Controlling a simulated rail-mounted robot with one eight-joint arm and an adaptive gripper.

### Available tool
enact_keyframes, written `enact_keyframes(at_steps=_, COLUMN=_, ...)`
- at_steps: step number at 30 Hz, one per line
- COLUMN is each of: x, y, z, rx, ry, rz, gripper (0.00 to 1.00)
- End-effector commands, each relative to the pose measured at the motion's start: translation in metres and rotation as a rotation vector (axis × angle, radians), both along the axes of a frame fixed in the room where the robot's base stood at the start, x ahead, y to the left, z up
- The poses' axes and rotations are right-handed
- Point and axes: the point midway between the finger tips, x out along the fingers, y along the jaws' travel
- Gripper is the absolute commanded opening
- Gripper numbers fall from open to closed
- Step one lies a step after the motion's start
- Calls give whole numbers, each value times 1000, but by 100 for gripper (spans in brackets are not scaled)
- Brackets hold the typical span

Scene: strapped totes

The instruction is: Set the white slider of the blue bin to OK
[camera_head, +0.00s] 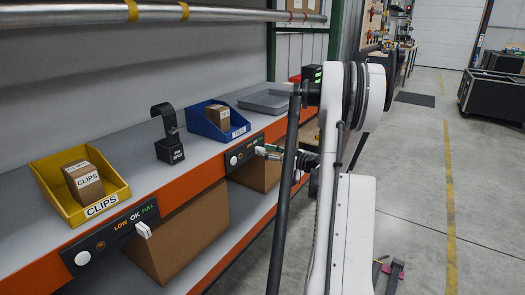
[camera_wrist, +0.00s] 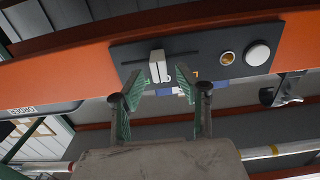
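The blue bin (camera_head: 212,128) stands on the grey shelf with a cardboard box in it. Below it, a dark panel (camera_head: 239,152) is fixed to the orange front rail. In the wrist view the panel (camera_wrist: 205,50) appears upside down, with a dark slot and the white slider (camera_wrist: 158,66) about midway along it. My gripper (camera_wrist: 158,76) is open, its green fingers pointing at the panel on either side of the slider. Contact cannot be told. In the head view my gripper (camera_head: 265,152) is at the panel and hides its right part. The panel's lettering is not readable.
A black stand (camera_head: 168,140) and grey tray (camera_head: 266,100) are on the shelf.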

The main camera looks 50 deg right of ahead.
Motion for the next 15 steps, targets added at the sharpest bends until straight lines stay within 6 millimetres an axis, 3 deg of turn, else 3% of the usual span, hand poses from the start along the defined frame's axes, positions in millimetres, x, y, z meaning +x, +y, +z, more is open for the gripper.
enact_keyframes(at_steps=9, x=-64, y=-4, z=0, rx=0, ry=0, rz=-3, gripper=33)
enact_keyframes(at_steps=15, x=-90, y=-5, z=0, rx=0, ry=0, rz=-1, gripper=33)
